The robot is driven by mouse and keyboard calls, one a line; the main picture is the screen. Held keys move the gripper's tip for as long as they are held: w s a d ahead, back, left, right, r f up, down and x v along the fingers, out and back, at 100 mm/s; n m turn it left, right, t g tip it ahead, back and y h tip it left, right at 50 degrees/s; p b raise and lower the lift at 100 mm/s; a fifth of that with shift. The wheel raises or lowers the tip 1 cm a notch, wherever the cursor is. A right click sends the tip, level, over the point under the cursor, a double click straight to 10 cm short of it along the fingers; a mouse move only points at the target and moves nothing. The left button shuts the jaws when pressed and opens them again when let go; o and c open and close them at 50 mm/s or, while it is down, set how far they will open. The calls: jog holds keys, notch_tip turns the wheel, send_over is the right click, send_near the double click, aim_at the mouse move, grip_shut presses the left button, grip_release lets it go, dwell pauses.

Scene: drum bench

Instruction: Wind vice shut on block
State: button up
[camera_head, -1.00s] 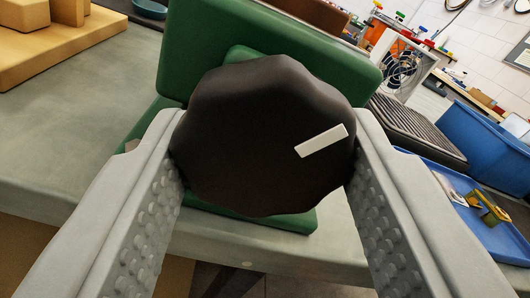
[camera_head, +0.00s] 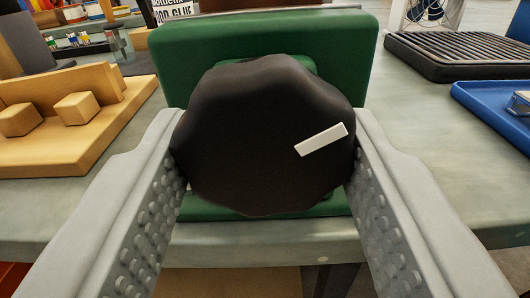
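The green vice (camera_head: 335,45) stands on the grey bench, close in front of me, now level in the head camera view. Its dark brown lobed knob (camera_head: 250,140) with a white marker bar fills the middle of the view. The bar points to the right and slightly up. My gripper (camera_head: 265,165) has one finger against each side of the knob and is shut on it. The knob hides the vice's middle. The block and the gap between the jaws are not visible.
On the left of the bench (camera_head: 425,115) is a wooden board (camera_head: 60,155) with blocks on it. At the right are a black ribbed mat (camera_head: 465,58) and a blue tray (camera_head: 480,100). The bench's front edge runs below the vice.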

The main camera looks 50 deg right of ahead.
jog(key=o, duration=1)
jog(key=shift+a, duration=0.1)
jog(key=v, duration=1.7)
jog(key=shift+s+a, duration=0.15)
jog(key=shift+s, duration=0.1)
